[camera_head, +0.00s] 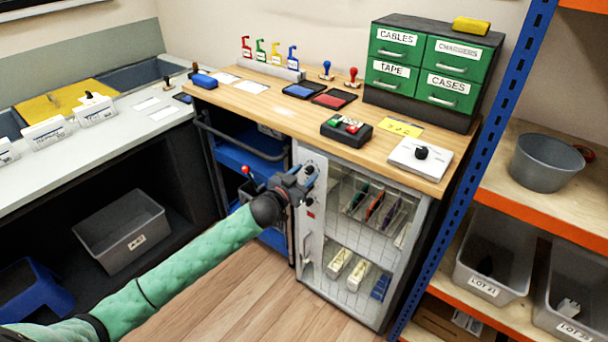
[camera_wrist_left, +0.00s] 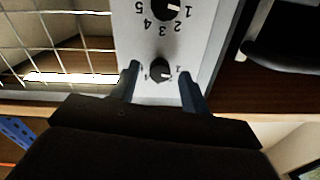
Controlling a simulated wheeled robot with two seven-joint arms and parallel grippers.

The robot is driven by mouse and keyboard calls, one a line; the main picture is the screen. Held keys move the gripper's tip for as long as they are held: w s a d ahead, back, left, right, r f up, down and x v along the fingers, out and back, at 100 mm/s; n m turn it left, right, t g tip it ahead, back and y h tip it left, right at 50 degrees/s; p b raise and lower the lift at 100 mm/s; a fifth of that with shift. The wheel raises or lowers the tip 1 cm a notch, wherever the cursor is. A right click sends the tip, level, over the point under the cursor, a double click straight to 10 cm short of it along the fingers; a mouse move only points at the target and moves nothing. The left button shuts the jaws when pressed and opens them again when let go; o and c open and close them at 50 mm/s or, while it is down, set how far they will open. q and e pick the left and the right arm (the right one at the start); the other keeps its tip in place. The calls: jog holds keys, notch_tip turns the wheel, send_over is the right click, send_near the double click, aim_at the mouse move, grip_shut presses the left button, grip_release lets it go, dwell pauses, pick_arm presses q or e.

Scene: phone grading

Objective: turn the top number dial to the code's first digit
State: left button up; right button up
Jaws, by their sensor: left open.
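The grey-white dial panel (camera_head: 311,215) runs down the left edge of the wire-fronted cabinet below the wooden counter. The top number dial (camera_wrist_left: 160,70) is a black knob with small numbers around it in the left wrist view, which is upside down. A second dial (camera_wrist_left: 166,8) with larger-looking numbers is cut by the frame's edge. My left gripper (camera_head: 304,176) is at the panel's upper part; in the wrist view its open fingers (camera_wrist_left: 159,76) stand on either side of the top dial. Contact cannot be told. A yellow note (camera_head: 400,128) on the counter has handwritten digits, too small to read surely.
The counter (camera_head: 290,115) above holds a red-and-green button box (camera_head: 346,130), a white box with a black knob (camera_head: 420,158), ink pads and green drawers (camera_head: 425,65). A blue rack post (camera_head: 480,150) stands right of the cabinet. Wooden floor (camera_head: 250,290) in front is clear.

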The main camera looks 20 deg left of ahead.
pick_arm(q)
jog(key=shift+w, duration=0.1)
jog(key=c, duration=1)
